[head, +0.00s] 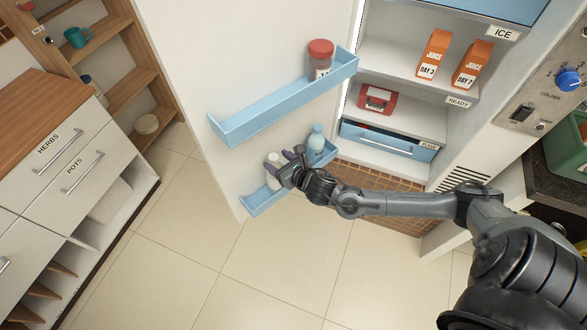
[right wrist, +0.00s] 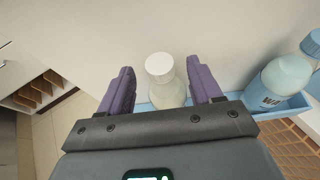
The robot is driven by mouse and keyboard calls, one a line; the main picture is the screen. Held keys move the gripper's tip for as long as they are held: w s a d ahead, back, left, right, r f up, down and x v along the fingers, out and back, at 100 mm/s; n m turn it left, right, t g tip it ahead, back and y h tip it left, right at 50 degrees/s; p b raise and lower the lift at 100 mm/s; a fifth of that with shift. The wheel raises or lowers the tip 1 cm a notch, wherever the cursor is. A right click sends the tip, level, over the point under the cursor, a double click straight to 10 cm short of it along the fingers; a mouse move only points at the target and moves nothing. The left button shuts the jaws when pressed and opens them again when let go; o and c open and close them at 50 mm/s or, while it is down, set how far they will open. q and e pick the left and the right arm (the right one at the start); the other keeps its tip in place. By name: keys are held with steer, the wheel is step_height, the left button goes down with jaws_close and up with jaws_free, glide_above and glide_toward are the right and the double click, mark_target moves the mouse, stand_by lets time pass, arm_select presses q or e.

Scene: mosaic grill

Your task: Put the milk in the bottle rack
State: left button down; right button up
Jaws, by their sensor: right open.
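A white bottle with a white cap, which looks like the milk (head: 273,161), stands in the lower light-blue rack (head: 262,200) on the open fridge door. In the right wrist view the white bottle (right wrist: 166,82) is upright between the two purple fingers of my right gripper (right wrist: 160,70), with a gap at each side. In the head view my right gripper (head: 287,165) is at that rack, open, and partly covers the bottle. A pale blue water bottle (head: 316,138) stands farther right in the same rack. My left gripper is not in view.
An upper door rack (head: 283,97) holds a red-lidded jar (head: 320,58) above my right gripper. The open fridge has juice cartons (head: 433,54), a red box (head: 377,98) and a blue drawer (head: 388,140). The tiled floor (head: 240,270) is clear.

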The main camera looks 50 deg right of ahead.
steer(key=d+p+v, duration=0.1)
steer(key=v, duration=0.7)
steer(key=s+a+f+m+g+y, duration=0.1)
steer(key=s+a+f+m+g, duration=0.1)
steer(key=s+a+m+g, duration=0.3)
steer(key=s+a+f+m+g, duration=0.1)
steer(key=s+a+m+g, duration=0.3)
steer(key=m, duration=2.3)
steer(key=s+a, duration=0.4)
steer(key=s, duration=0.5)
steer(key=shift+s+f+m+g+y, duration=0.25)
steer(key=shift+f+m+g+y, duration=0.05)
steer(key=shift+f+g+y, duration=0.1)
steer(key=shift+r, duration=0.1)
